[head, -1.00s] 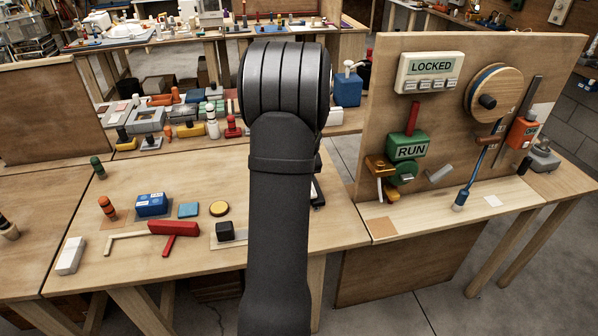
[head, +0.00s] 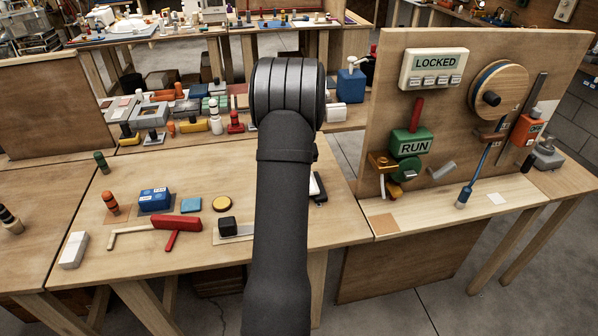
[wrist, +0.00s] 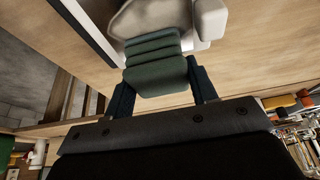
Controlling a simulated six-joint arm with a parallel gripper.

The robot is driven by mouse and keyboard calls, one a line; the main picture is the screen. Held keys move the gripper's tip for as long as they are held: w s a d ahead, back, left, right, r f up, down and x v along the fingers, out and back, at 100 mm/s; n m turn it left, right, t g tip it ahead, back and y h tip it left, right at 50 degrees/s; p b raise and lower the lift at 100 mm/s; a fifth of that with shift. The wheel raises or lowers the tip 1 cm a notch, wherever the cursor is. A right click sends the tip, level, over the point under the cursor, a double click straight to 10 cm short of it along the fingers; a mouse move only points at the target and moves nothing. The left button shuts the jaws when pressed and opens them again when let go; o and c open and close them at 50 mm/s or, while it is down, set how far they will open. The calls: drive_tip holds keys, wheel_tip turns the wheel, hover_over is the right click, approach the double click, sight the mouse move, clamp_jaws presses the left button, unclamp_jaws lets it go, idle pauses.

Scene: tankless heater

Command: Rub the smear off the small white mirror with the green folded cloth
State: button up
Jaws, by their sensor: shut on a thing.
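My gripper (wrist: 162,76) is shut on the green folded cloth (wrist: 153,60) in the wrist view, with a dark finger on each side of it. The cloth's far end overlaps a pale grey, rounded surface (wrist: 150,17) at the top of that view. This may be the small white mirror, but I cannot tell for sure. No smear can be made out, and whether the cloth touches the pale surface is unclear. In the head view my arm hides the gripper and cloth.
A white block-like part (wrist: 209,20) is close right of the cloth. In the head view, a red T-shaped tool (head: 177,226), blue box (head: 155,198) and black block (head: 227,225) are on the table left of my arm. An upright panel (head: 500,110) stands at right.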

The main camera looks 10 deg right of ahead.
drive_tip(key=shift+s, duration=3.5)
drive_tip(key=shift+w, duration=3.7)
drive_tip(key=shift+s, duration=3.75)
wheel_tip(320, 180, up, 8)
